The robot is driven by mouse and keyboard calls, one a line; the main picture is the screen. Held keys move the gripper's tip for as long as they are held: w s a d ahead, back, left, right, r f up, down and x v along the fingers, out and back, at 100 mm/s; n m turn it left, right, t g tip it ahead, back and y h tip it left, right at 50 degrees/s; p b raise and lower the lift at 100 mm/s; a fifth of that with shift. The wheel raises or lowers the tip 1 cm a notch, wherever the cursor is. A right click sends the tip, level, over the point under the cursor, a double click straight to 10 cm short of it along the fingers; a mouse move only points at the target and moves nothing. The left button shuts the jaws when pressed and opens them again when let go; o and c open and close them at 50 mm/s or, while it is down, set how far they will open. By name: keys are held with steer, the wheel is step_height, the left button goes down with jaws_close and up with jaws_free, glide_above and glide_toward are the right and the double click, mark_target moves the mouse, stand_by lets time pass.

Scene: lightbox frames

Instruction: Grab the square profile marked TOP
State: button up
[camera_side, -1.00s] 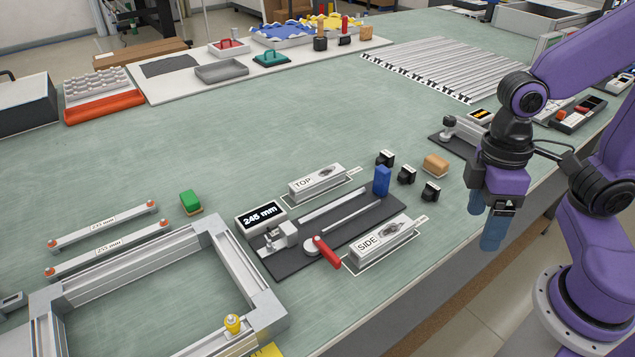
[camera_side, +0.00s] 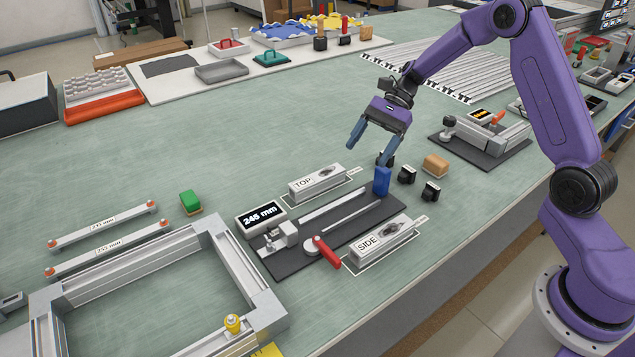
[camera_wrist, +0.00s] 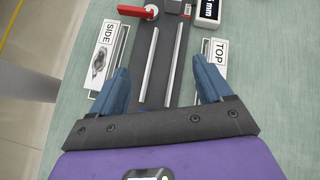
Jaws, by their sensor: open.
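The square profile marked TOP (camera_side: 317,183) lies flat in a white outline on the table, beyond the dark measuring fixture. In the wrist view its TOP label (camera_wrist: 217,52) shows at the right, partly covered by the right finger. My gripper (camera_side: 369,152) is open and empty, above the table just behind the blue block at the fixture's right end. It is to the upper right of the TOP profile and apart from it. In the wrist view my gripper's fingers (camera_wrist: 162,82) straddle the fixture, pointing along it.
The SIDE profile (camera_side: 384,242) lies on the fixture's near side. The dark fixture (camera_side: 335,235) carries a blue block (camera_side: 381,181) and a red handle (camera_side: 327,252). Several black clamps and a tan block (camera_side: 436,165) sit to the right. A 245 mm display (camera_side: 262,217) stands left.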

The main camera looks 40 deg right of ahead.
steer(key=w+d+f+m+t+y, duration=0.2)
steer(key=w+d+f+m+t, duration=0.15)
steer(key=w+d+m, duration=0.5)
steer(key=n, duration=0.2)
glide_toward(318, 176)
steer(key=shift+s+a+f+t, duration=0.25)
steer(key=shift+a+f+t, duration=0.1)
steer(key=shift+a+f, duration=0.6)
steer(key=shift+w+r+x, duration=0.1)
steer(key=shift+w+x, duration=0.05)
steer(key=shift+x, duration=1.2)
steer(key=shift+w+r+x, duration=0.1)
steer(key=shift+r+x, duration=0.05)
steer(key=shift+x, duration=1.15)
steer(key=shift+a, duration=0.1)
steer(key=c, duration=1.2)
